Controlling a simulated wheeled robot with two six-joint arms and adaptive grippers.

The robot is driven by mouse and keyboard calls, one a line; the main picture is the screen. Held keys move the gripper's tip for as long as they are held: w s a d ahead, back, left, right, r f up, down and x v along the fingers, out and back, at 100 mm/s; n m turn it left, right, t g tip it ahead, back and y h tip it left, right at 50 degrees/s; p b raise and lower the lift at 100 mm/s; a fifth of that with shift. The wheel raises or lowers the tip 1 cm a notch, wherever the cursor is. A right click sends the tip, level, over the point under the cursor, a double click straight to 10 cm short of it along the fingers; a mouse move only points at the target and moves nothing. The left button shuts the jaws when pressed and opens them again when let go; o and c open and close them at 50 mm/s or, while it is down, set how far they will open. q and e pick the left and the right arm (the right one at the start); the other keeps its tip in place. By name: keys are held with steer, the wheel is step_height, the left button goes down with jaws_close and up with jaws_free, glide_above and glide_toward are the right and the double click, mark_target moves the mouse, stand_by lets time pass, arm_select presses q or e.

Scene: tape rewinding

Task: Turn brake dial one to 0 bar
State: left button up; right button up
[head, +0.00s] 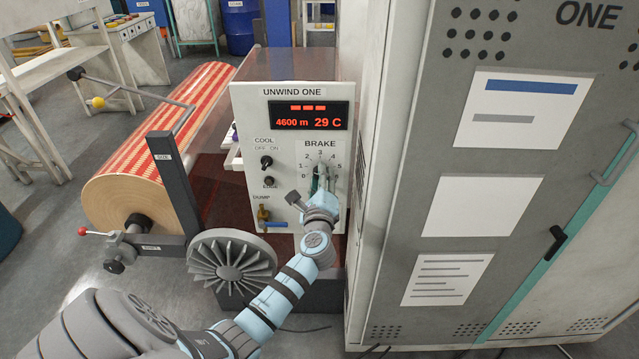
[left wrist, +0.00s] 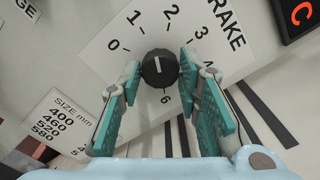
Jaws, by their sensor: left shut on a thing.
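The brake dial (left wrist: 158,68) is a small round black knob with a white line on its face, on the white Unwind One panel (head: 245,110). My left gripper (head: 320,178) is at the dial, and its two teal fingers (left wrist: 161,76) press on opposite sides of the knob. In the left wrist view the white line runs roughly up and down, its upper end toward the gap between 1 and 2. The 0 mark (left wrist: 114,45) is up and left of the knob. The 5 is hidden by a finger. My right gripper is not in view.
The panel's display (head: 308,115) reads 4600 m and 29 C. The cool switch (head: 266,162), edge knob (head: 269,182) and dump valve (head: 264,217) are left of the dial. A grey cabinet (head: 440,130) stands close on the right. A striped roll (head: 150,150) is at the left.

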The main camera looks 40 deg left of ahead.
arm_select(q)
steer(key=n+b, duration=0.5)
steer(key=n, duration=0.6)
stand_by(0.5)
steer(key=o, duration=1.1)
steer(key=shift+o, duration=0.2)
